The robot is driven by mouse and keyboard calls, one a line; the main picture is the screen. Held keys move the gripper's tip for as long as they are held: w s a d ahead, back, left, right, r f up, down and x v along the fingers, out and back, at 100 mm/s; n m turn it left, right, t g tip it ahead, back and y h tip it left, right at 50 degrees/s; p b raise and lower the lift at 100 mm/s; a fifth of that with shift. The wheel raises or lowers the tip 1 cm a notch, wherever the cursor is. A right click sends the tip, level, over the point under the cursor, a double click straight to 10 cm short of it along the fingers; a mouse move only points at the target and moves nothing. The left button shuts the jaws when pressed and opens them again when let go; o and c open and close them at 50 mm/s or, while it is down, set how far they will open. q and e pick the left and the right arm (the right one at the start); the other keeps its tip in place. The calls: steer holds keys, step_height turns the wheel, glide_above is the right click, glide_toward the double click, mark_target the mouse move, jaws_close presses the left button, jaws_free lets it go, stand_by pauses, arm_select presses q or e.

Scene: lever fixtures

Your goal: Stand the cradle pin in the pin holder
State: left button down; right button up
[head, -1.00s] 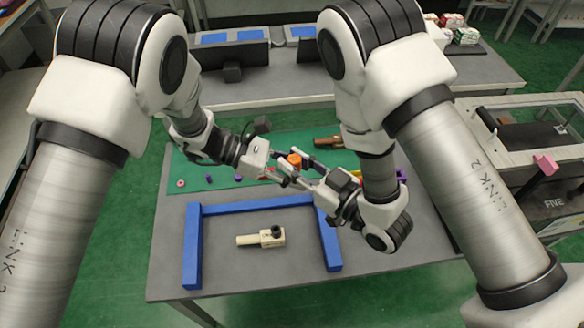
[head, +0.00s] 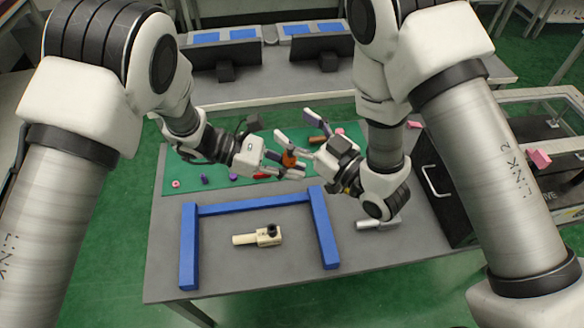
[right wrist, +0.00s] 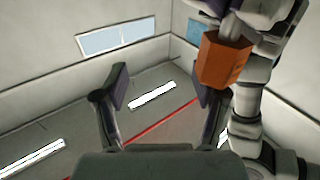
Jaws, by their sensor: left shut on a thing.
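My left gripper (head: 298,168) is shut on an orange-ended piece (head: 289,159), held above the table; I take it for the cradle pin. In the right wrist view its orange, angular end (right wrist: 224,60) hangs below a pale grey shaft, with the left gripper partly hidden behind. My right gripper (head: 300,129) is open and empty, fingers spread, close beside the left one. A beige fixture (head: 262,237) with a black round part on top lies inside the blue frame. I cannot tell whether it is the pin holder.
The blue frame (head: 187,250) stands on the grey table, open toward the front. Small pink and purple (head: 204,179) pieces lie on the green mat (head: 185,160). A silver cylinder (head: 378,224) lies under my right arm. A black box with a handle (head: 432,180) stands at the right.

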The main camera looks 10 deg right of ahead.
steer(key=s+d+f+m+g+h, duration=0.3)
steer(key=d+f+h, duration=0.15)
steer(key=f, duration=0.55)
steer(key=s+d+f+m+g+h, duration=0.2)
steer(key=d+f+g+h, duration=0.15)
steer(key=d+f, duration=0.45)
arm_select(q)
steer(key=w+a+r+n+t, duration=0.2)
steer(key=w+a+n+t, duration=0.15)
steer(key=a, duration=0.45)
steer(key=w+a+r+n+t, duration=0.1)
steer(key=w+a+n+t, duration=0.25)
steer(key=a, duration=0.55)
steer(key=s+a+f+n+t+y, duration=0.2)
steer(key=s+a+f+n+t, duration=0.1)
steer(key=s+a+f, duration=0.3)
steer(key=s+a+t, duration=0.1)
steer(key=s+a, duration=0.1)
steer(key=a, duration=0.2)
steer(key=shift+f, duration=0.35)
arm_select(e)
steer(key=s+d+f+m+g+h, duration=0.1)
steer(key=s+f+g, duration=0.3)
steer(key=s, duration=0.6)
steer(key=s+d+f+m+g+h, duration=0.2)
steer(key=s+d+f+g, duration=0.1)
steer(key=s+f, duration=0.5)
steer(key=s+g, duration=0.1)
steer(key=s, duration=0.1)
steer(key=shift+s+f+g, duration=0.35)
